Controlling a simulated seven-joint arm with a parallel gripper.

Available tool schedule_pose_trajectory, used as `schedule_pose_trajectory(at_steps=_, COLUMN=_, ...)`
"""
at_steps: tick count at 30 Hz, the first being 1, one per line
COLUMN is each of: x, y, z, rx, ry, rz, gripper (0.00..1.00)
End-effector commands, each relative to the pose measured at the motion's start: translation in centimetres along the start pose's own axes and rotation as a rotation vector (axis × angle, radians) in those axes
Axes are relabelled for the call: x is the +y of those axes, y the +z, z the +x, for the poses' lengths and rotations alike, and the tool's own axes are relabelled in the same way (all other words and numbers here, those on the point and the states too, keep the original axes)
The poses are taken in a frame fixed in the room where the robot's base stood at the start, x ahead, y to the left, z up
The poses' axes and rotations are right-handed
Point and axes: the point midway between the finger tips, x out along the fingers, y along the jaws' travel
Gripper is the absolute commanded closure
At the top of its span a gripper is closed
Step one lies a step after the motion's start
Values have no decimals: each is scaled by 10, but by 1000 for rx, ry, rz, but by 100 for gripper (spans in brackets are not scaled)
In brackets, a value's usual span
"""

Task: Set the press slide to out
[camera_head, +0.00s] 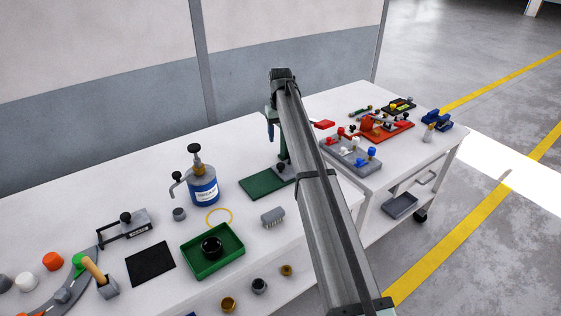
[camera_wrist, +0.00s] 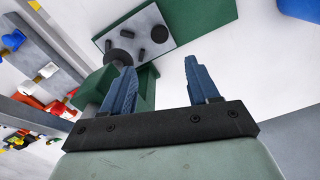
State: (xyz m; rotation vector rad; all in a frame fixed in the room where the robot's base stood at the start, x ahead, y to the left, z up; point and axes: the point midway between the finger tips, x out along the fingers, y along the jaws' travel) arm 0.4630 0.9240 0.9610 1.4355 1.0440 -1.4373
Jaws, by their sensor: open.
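The press has a green base (camera_head: 262,184) on the white bench, with a green upright (camera_head: 283,150) behind it, partly hidden by my arm. A grey plate, which looks like the press slide (camera_head: 284,168), sits at the base's right end. In the wrist view the grey slide plate (camera_wrist: 133,35) carries dark pegs and round black parts, over the green base (camera_wrist: 208,20). My gripper (camera_wrist: 158,85) is open, with two blue fingers apart and nothing between them. A green press block (camera_wrist: 147,90) shows behind the left finger; I cannot tell whether they touch.
A blue canister (camera_head: 202,188) stands left of the press. A green tray (camera_head: 230,257) and a grey brush-like block (camera_head: 272,217) lie in front. A second table to the right holds a grey fixture (camera_head: 350,156) and a red fixture (camera_head: 385,133).

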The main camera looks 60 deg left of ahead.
Motion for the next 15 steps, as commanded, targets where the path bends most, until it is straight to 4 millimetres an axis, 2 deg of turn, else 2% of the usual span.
schedule_pose_trajectory(at_steps=15, x=0, y=1, z=89, rx=-1, ry=0, rz=1, gripper=40)
